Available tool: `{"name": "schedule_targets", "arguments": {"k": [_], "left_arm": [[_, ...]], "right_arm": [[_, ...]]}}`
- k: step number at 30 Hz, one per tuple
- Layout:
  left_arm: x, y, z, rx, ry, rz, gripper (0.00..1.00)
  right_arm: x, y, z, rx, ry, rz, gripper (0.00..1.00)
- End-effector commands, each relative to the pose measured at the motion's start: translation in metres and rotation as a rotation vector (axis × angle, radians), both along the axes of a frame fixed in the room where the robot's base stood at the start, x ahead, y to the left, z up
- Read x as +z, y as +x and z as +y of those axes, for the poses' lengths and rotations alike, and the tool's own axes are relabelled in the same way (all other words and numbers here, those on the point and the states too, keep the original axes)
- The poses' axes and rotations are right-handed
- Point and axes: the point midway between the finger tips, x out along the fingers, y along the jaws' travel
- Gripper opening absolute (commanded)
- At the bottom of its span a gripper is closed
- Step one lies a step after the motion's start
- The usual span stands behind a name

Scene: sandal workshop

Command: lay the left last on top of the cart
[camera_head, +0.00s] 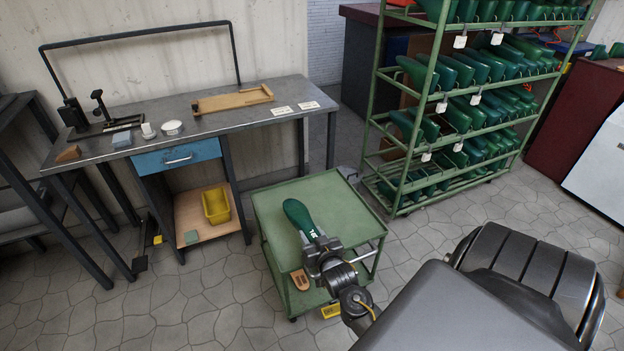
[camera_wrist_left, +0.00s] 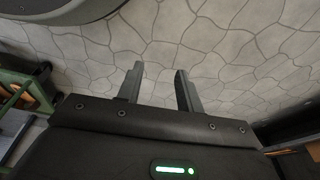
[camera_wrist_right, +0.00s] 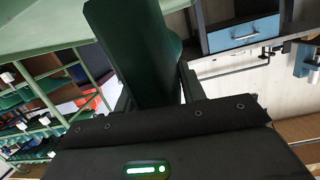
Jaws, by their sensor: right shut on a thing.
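The green last (camera_head: 298,215) with a small white mark is over the top of the green cart (camera_head: 340,196), toe pointing to the back left. My right gripper (camera_head: 320,245) is shut on its near end; the last (camera_wrist_right: 140,55) also shows between the fingers in the right wrist view. I cannot tell whether the last touches the cart top. My left gripper (camera_wrist_left: 161,85) is open and empty above the stone floor in the left wrist view; it is out of the head view.
A green rack (camera_head: 440,110) with several green lasts stands behind the cart on the right. A workbench (camera_head: 235,118) with a wooden board and small tools is at the left. A yellow bin (camera_head: 216,205) is on its lower shelf. The rest of the cart top is clear.

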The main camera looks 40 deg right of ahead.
Motion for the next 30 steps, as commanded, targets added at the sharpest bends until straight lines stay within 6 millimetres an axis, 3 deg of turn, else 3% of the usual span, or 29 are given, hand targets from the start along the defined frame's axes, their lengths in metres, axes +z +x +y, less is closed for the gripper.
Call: {"name": "schedule_targets", "arguments": {"k": [8, 30], "left_arm": [[0.008, 0.004, 0.0, 0.001, -0.001, -0.008, 0.36], [0.075, 0.013, 0.0, 0.008, -0.003, -0.05, 0.36]], "right_arm": [[0.001, 0.01, -0.003, 0.0, -0.002, -0.006, 0.14], [0.001, 0.06, -0.02, 0.002, -0.003, -0.006, 0.14]]}}
